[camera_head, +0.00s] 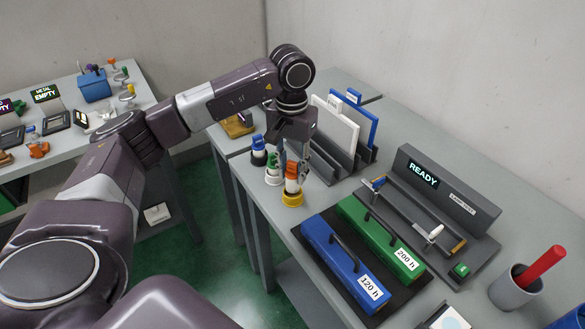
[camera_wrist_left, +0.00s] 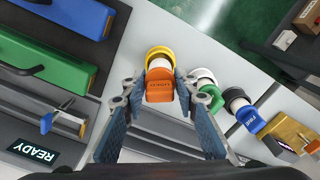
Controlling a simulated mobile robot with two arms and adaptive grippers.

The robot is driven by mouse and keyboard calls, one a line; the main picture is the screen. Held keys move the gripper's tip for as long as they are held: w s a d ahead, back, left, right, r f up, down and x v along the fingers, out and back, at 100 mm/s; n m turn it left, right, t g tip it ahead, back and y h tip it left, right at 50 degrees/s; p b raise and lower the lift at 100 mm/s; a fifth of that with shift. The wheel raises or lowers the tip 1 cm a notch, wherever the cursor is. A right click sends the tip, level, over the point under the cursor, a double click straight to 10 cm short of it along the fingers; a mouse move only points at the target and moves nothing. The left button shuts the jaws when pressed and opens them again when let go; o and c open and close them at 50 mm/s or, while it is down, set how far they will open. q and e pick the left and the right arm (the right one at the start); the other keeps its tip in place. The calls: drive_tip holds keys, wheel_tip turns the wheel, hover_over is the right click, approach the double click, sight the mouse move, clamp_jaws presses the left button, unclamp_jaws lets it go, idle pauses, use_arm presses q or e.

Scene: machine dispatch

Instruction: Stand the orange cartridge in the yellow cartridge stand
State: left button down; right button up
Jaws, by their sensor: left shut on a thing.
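The orange cartridge (camera_head: 292,172) has an orange top and a white lower part. It stands upright at the yellow cartridge stand (camera_head: 292,199), near the table's left edge. In the left wrist view the cartridge (camera_wrist_left: 160,86) lies over the yellow ring of the stand (camera_wrist_left: 159,51). My left gripper (camera_head: 293,178) comes down from above and is shut on the cartridge, with a finger on each side of it (camera_wrist_left: 160,98). How deep the cartridge sits in the stand cannot be told. My right gripper is not in view.
A green cartridge in a white stand (camera_head: 272,179) and a blue one in a black stand (camera_head: 259,159) stand close by. Blue (camera_head: 345,264) and green (camera_head: 380,238) cases lie to the right. A grey rack (camera_head: 325,170) with panels stands behind.

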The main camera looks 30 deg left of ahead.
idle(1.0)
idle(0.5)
use_arm(q)
drive_tip(key=shift+f+b, duration=1.8)
drive_tip(key=shift+f, duration=0.05)
drive_tip(key=c, duration=1.4)
unclamp_jaws()
drive_tip(key=shift+c, duration=0.2)
drive_tip(key=shift+o, duration=0.3)
drive_tip(key=o, duration=0.3)
drive_tip(key=shift+o, duration=0.2)
